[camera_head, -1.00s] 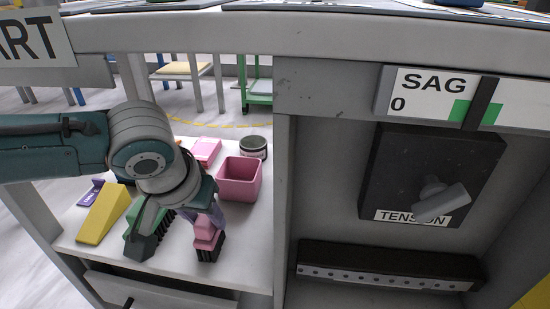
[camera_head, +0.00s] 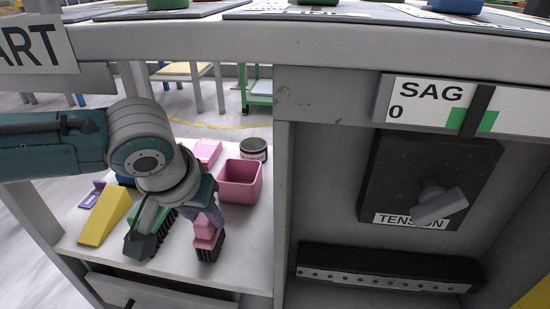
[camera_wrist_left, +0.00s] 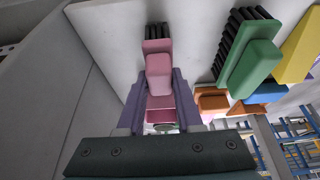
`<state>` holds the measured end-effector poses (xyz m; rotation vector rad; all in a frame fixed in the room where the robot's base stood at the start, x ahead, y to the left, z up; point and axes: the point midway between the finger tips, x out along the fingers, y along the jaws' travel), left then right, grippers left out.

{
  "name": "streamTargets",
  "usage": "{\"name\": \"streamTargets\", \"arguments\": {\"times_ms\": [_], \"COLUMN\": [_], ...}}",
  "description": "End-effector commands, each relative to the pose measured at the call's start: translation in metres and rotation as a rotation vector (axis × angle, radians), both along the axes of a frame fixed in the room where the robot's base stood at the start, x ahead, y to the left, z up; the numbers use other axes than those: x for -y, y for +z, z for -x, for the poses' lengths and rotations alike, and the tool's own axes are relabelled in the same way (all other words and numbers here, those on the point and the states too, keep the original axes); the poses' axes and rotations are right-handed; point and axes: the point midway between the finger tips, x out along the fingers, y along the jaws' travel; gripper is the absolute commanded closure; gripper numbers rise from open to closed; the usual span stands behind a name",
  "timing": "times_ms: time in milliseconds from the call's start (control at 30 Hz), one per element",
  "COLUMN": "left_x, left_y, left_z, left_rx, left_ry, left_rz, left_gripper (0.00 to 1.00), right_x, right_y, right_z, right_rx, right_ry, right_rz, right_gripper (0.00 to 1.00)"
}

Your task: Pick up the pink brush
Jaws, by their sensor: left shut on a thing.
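The pink brush (camera_head: 207,238) is at the front of the white shelf, with dark bristles. My left gripper (camera_head: 212,213) reaches down over it, its jaws shut on the brush's pink body. In the left wrist view the pink brush (camera_wrist_left: 158,72) sits between the two purple fingers of my left gripper (camera_wrist_left: 159,88), its bristles toward the picture's top. Whether the brush touches the shelf is hard to tell. My right gripper is not in view.
A green brush (camera_wrist_left: 250,66), partly hidden by my wrist in the head view, and a yellow wedge (camera_head: 104,216) lie left of the pink brush. A pink bin (camera_head: 239,184) and a dark jar (camera_head: 254,149) stand behind. A grey partition (camera_head: 284,215) bounds the shelf on the right.

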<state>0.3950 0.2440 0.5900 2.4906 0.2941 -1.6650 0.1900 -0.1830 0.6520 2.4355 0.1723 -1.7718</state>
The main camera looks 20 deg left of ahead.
Motion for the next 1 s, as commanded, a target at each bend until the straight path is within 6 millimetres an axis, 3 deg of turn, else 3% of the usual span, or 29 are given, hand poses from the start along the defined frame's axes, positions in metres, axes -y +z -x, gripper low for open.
{"name": "streamTargets", "arguments": {"times_ms": [200,367,700,833,1000], "left_x": [0.000,0.008,0.032,0.038,0.041], "left_y": [0.035,0.031,0.029,0.028,0.027], "left_z": [0.000,0.038,0.134,0.157,0.172], "left_rx": [0.001,-0.007,-0.007,-0.004,-0.001], "left_ry": [0.000,-0.003,-0.001,0.001,0.001], "left_rz": [0.001,-0.001,0.002,0.002,0.002], "left_gripper": [1.00,1.00,1.00,1.00,1.00], "right_x": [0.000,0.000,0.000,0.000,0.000], "right_y": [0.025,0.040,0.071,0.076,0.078], "right_z": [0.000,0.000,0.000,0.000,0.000], "right_rx": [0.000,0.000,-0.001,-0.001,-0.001], "right_ry": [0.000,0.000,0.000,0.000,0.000], "right_rz": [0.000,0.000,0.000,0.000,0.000], "right_gripper": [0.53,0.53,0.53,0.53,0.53]}}
